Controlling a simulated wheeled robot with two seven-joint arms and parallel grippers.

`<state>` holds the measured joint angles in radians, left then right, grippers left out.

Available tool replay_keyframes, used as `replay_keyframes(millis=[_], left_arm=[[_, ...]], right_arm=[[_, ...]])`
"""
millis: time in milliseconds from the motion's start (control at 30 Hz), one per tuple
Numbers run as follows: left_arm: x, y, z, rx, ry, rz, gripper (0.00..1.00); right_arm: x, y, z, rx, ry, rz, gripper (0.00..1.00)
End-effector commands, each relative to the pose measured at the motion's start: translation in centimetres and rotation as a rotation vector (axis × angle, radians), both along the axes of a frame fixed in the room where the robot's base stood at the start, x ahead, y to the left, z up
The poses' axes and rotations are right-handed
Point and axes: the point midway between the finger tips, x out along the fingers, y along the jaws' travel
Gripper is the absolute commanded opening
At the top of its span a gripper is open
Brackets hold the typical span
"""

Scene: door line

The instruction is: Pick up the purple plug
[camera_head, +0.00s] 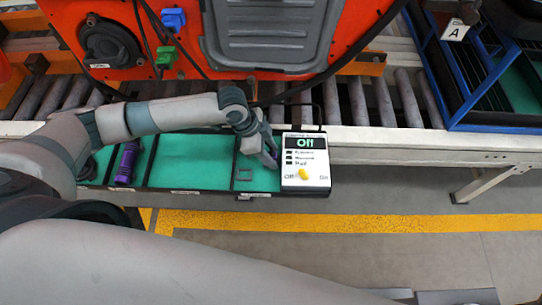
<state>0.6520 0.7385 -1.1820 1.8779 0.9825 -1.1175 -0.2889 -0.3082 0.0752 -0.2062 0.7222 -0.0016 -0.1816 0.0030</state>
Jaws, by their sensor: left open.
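My left gripper (268,158) is open, pointing down over the right compartment of the green-lined tray (187,190). My right gripper is not in view.
A white control box (306,162) reading "Off", with a yellow switch, stands just right of the gripper. Behind is an orange-red machine (270,85) with a blue plug (173,19) and a green plug (166,57). A blue rack (490,123) stands right on the roller conveyor (383,100).

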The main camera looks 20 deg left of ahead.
Motion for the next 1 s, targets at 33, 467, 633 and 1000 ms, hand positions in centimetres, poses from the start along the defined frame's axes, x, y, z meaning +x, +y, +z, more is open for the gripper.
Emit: replay_keyframes(millis=[33, 467, 633, 1000], left_arm=[[0.0, 0.0, 0.0, 0.000, 0.000, 0.000, 0.41], [0.0, 0.0, 0.0, 0.000, 0.000, 0.000, 0.00], [0.0, 0.0, 0.1, 0.000, 0.000, 0.000, 0.00], [0.1, 0.0, 3.9, -0.001, -0.004, 0.000, 0.00]], right_arm=[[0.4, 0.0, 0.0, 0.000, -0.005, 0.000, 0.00], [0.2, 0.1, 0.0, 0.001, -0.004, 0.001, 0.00], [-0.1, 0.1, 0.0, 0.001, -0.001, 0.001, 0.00], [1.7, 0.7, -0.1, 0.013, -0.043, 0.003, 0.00]])
